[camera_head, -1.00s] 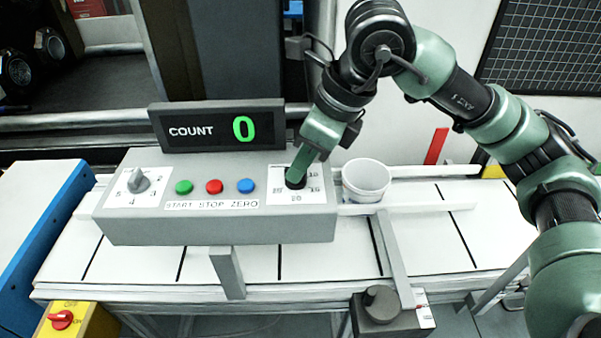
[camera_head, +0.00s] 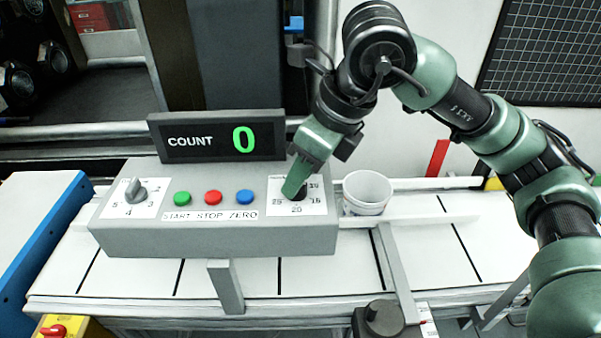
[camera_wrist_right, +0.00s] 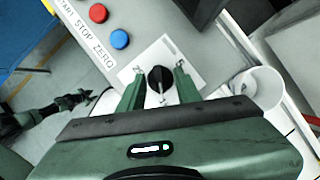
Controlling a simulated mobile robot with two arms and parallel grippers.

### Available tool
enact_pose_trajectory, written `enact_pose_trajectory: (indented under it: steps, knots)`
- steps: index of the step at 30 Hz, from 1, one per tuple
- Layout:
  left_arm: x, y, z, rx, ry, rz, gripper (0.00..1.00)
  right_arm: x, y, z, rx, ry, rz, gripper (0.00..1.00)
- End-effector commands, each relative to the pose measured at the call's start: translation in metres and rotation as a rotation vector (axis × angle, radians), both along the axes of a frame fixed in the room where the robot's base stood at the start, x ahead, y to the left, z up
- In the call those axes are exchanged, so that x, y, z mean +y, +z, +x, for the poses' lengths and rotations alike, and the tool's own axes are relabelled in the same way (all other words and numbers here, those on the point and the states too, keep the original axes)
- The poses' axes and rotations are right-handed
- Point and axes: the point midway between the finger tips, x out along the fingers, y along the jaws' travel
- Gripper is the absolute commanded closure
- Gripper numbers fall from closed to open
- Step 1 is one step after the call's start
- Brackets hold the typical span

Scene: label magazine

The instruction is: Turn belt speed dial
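The grey control box carries two dials. The right dial (camera_head: 298,190) is a black round knob on a white plate with numbers such as 20 and 16. The left dial (camera_head: 137,190) is grey, on a plate numbered up to 5. I cannot read which is labelled belt speed. My right gripper (camera_head: 293,188) is down at the right dial and partly hides it. In the right wrist view its fingers (camera_wrist_right: 160,78) stand on either side of the black knob (camera_wrist_right: 160,79), with small gaps visible. My left gripper (camera_wrist_right: 76,99) shows small at the left there; its opening is unclear.
Green, red and blue buttons (camera_head: 213,197) sit between the dials. A display (camera_head: 218,136) behind reads COUNT 0. A white cup (camera_head: 366,191) stands just right of the box. The white belt (camera_head: 425,245) runs beneath, with dark crosswise lines.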

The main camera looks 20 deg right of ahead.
Motion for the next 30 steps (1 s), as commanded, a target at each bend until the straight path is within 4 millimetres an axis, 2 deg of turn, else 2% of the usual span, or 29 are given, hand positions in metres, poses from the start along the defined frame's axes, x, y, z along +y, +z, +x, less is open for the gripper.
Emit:
enact_pose_trajectory:
  steps: [10,21,25,30]
  knots:
    - [0.000,-0.001,0.000,0.000,0.001,0.000,0.64,-0.001,0.005,-0.002,0.000,0.001,0.000,0.67]
    - [0.000,-0.008,0.000,0.000,0.001,0.000,0.64,-0.017,0.059,-0.017,-0.001,0.000,0.001,0.67]
    - [0.000,-0.009,0.000,0.000,0.001,0.000,0.64,-0.020,0.069,-0.021,0.000,0.001,0.000,0.67]
    - [0.000,-0.009,0.000,0.000,0.001,0.000,0.64,-0.021,0.072,-0.022,0.001,0.000,0.000,0.67]
